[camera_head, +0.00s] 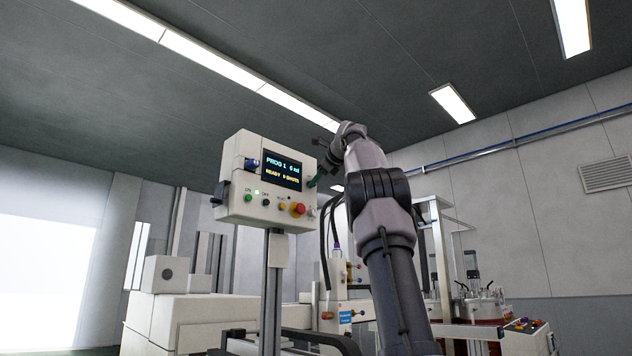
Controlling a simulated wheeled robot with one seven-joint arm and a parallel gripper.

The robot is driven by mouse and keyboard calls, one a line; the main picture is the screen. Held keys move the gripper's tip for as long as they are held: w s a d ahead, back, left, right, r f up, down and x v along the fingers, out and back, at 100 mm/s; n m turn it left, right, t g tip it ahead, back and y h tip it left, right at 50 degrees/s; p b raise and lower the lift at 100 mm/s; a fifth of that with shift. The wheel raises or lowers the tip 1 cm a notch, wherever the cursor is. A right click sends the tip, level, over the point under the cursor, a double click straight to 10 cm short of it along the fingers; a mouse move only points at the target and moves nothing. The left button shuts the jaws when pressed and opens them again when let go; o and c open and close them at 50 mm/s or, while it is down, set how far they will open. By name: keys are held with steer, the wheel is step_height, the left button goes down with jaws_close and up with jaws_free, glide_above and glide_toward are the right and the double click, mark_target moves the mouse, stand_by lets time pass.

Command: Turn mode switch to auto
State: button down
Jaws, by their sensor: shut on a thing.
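The pale control box (236,205) stands on a grey post, with a dark screen (281,168) reading PROG 1 and READY. Below the screen are a green button (248,198), a dark button, a small orange button (282,206) and a red stop knob (298,209). My gripper (315,181) is at the right edge of the box, reached from behind and to the right. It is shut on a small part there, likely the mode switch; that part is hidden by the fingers. The switch's setting cannot be read.
A pale machine body (195,318) stands low behind the post. A conveyor frame with dark rails runs along the bottom. To the right are a tray of bottles or fittings (480,305) and a second button panel (525,326). The space above the box is clear.

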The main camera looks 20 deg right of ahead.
steer(key=c, duration=0.6)
jaws_free()
steer(key=v, duration=1)
steer(key=shift+s, duration=0.35)
steer(key=shift+r, duration=0.1)
